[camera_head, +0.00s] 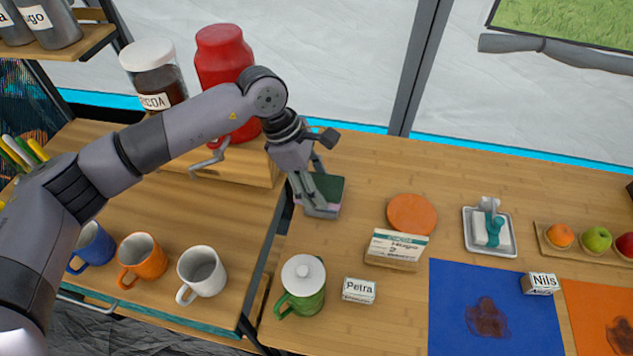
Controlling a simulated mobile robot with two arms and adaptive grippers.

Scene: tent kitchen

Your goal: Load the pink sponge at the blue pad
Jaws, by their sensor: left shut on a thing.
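The pink sponge (329,187) has a dark green top and a strip of pink on its side. It is at the left end of the right-hand wooden counter, and my left gripper (318,203) is shut on it. The fingers cover part of the sponge, and I cannot tell whether it touches the counter. The blue pad (451,330) lies at the front right of the counter, with a dark brown stain on it. A white block labelled Nils (540,283) stands at its right edge. My right gripper is not in view.
Between sponge and pad are an orange disc (411,214), a labelled card on a wooden stand (396,249), a Petra block (358,291) and a green lidded mug (302,287). A metal tray (509,247) stands behind the pad. An orange pad (590,310) lies to its right.

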